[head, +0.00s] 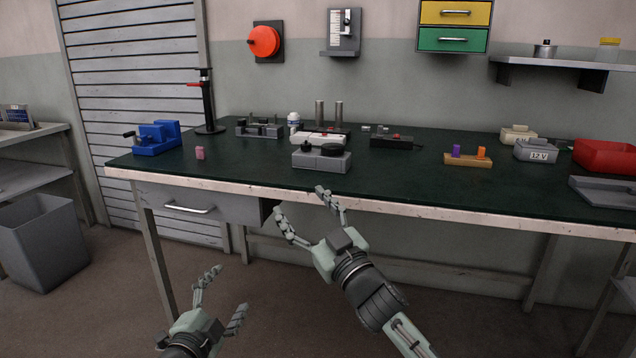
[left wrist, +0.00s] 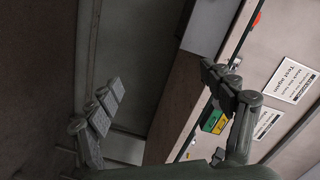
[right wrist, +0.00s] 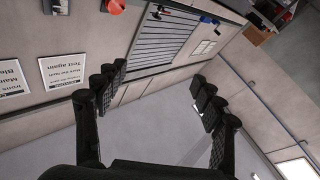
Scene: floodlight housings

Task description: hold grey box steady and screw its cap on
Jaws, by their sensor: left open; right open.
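A grey box (head: 321,160) sits near the front edge of the bench in the head view. A flat round black piece (head: 332,149) lies on its right half, and a small black knob stands on its left half. I cannot tell whether the round piece is the cap or whether it is threaded on. My right gripper (head: 300,201) is open and empty, below and in front of the box, clear of it. My left gripper (head: 226,291) is open and empty, lower and further left, below the bench top. Neither wrist view shows the box.
The green bench top (head: 400,185) is largely clear right of the box. A blue vise (head: 157,138) and small pink block (head: 200,153) stand left. A grey 12 V box (head: 535,151) and red bin (head: 606,156) stand right. The bench's front edge and drawer (head: 195,205) face my grippers.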

